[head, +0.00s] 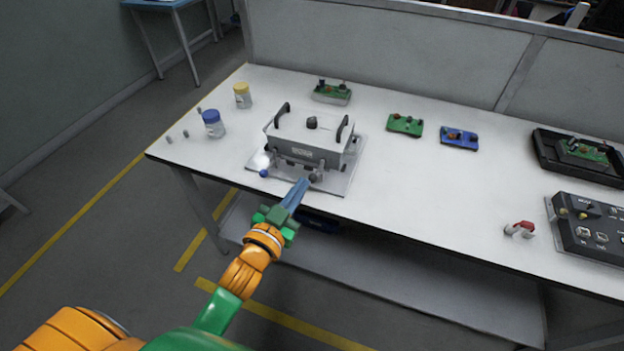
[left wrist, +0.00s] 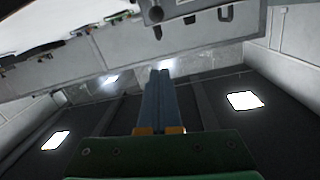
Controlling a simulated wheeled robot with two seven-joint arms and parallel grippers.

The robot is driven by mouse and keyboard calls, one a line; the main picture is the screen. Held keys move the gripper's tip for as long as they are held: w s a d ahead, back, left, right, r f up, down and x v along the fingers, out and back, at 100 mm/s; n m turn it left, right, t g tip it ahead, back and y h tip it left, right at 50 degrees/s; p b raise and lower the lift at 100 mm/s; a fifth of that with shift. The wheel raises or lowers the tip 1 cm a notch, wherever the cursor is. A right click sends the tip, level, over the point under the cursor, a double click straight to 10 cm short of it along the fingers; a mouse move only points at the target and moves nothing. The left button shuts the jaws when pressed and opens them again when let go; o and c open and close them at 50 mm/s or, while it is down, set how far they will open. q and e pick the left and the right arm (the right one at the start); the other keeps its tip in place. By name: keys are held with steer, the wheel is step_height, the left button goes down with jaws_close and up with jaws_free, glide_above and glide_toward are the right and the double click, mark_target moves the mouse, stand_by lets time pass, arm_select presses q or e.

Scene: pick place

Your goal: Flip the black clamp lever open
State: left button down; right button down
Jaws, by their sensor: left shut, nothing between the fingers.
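A grey box fixture (head: 305,143) with a lid and two dark handles stands on a metal base plate near the table's front edge. A black ball knob (head: 313,177), which looks like the end of the black clamp lever, sits low at the box's front right. A round dark knob also shows at the top of the left wrist view (left wrist: 155,13). My left gripper (head: 303,183) is shut and empty, its fingertips close beside the black knob; I cannot tell whether they touch. The lever's arm is largely unclear. My right gripper is out of view.
A blue ball knob (head: 264,173) is at the fixture's front left. Jars with blue (head: 213,124) and yellow (head: 242,96) lids stand to the left. Circuit boards (head: 405,125) lie behind and to the right. A control box (head: 590,230) is far right.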

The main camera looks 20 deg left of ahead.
arm_select(q)
glide_above(313, 182)
steer(key=shift+w+d+f, duration=0.35)
steer(key=shift+w+f, duration=0.05)
steer(key=shift+f, duration=0.05)
steer(key=f, duration=0.3)
steer(key=shift+s+a+f, duration=0.1)
steer(key=shift+s+a, duration=0.2)
steer(key=shift+s, duration=0.05)
steer(key=shift+s+a+f, duration=0.1)
steer(key=shift+s+f, duration=0.1)
steer(key=shift+f, duration=0.05)
steer(key=shift+f+b, duration=0.25)
steer(key=shift+b, duration=0.4)
steer(key=f+t+b, duration=0.1)
steer(key=b, duration=0.3)
steer(key=s+f+t+b, duration=0.1)
steer(key=t+b, duration=0.1)
steer(key=b, duration=0.3)
steer(key=f+t+b, duration=0.1)
steer(key=f+b, duration=0.1)
steer(key=b, duration=0.2)
steer(key=shift+s, duration=0.4)
steer(key=shift+s+r+t+h+b, duration=0.1)
steer(key=shift+r+t+h+b, duration=0.2)
steer(key=shift+t+b, duration=0.3)
steer(key=shift+r, duration=0.15)
